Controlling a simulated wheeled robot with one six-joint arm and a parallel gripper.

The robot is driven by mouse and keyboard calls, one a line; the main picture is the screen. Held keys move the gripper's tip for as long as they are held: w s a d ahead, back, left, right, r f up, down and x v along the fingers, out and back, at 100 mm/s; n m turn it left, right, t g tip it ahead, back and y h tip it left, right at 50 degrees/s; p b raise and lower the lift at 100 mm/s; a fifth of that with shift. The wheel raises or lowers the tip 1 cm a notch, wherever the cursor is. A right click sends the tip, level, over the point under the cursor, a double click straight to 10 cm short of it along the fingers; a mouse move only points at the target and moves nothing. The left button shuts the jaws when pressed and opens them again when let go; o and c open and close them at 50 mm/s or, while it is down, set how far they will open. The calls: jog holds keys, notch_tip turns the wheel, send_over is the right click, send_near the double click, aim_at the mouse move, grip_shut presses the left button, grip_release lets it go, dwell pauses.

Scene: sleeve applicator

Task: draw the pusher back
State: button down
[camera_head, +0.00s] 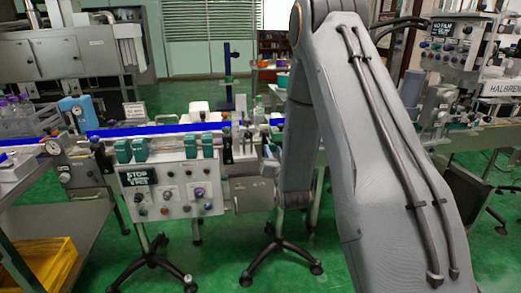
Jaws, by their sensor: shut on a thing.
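My arm comes in from the lower right, bends at the top and hangs down in front of the machine line. Its wrist end is low, beside a grey box on the machine. My gripper cannot be made out; the arm seems to hide it. I cannot pick out the pusher with certainty; it may be behind my arm. The sleeve applicator line carries a long blue conveyor strip (165,129). Below it is a light grey control panel (172,191) with several knobs and a small dark display reading "STOP".
Several green blocks (123,151) sit along the panel's top. Black wheeled stands (277,252) reach onto the green floor. Another machine (465,65) stands at right. Green floor shows between the stands.

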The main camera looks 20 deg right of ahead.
jog(key=shift+s+f, duration=0.1)
jog(key=shift+s, duration=0.1)
jog(key=c, duration=1.4)
grip_release()
jog(key=shift+s, duration=0.15)
jog(key=s, duration=0.2)
jog(key=s+a+b, duration=0.1)
jog(key=s, duration=0.4)
jog(key=shift+s+a, duration=0.15)
jog(key=shift+s, duration=0.1)
